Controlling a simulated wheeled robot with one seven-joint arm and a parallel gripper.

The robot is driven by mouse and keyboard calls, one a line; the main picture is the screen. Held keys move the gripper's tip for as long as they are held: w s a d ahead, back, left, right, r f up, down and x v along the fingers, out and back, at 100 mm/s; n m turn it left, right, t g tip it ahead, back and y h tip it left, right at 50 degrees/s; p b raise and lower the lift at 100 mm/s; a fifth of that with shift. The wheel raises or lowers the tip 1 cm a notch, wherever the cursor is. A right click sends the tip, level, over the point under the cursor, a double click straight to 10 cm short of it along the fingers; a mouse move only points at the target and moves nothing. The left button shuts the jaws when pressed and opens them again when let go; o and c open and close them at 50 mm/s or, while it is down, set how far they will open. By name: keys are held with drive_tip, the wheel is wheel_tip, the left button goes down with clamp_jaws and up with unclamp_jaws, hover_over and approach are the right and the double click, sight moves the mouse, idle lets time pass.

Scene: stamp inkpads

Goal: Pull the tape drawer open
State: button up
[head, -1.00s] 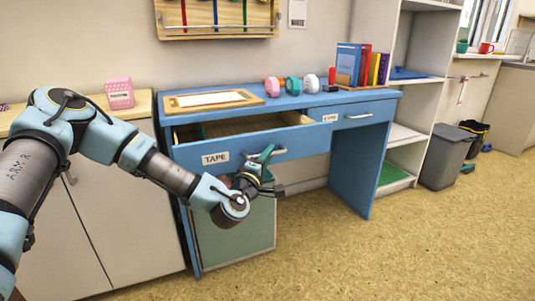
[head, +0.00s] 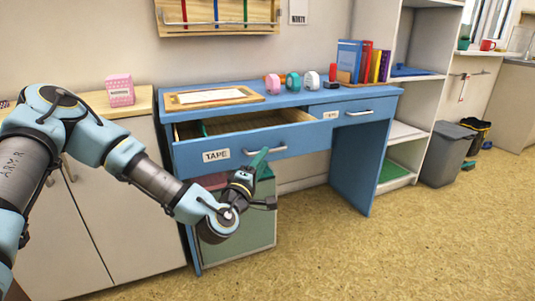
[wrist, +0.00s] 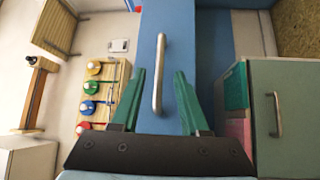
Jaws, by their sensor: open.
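The blue tape drawer (head: 245,149), with a white TAPE label (head: 216,155), stands pulled out from the left side of the blue desk. Its inside shows above the front panel. Its silver bar handle (wrist: 160,73) runs lengthwise in the wrist view and lies between the two green fingers in the picture, with a gap on each side. My gripper (wrist: 161,73) is open and holds nothing. In the head view my gripper (head: 259,158) is just in front of the drawer front, at the handle (head: 277,150), partly overlapping it.
A second drawer (head: 355,113) to the right is shut. The desktop (head: 300,100) holds a wooden tray (head: 243,92), tape rolls (head: 292,83) and books (head: 349,61). A green-fronted cabinet (head: 250,228) stands below the tape drawer. The floor (head: 330,255) in front is clear.

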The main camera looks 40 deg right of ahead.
drive_tip(key=v, duration=0.5)
drive_tip(key=shift+s+a, duration=0.15)
drive_tip(key=shift+a, duration=0.1)
drive_tip(key=shift+f, duration=0.1)
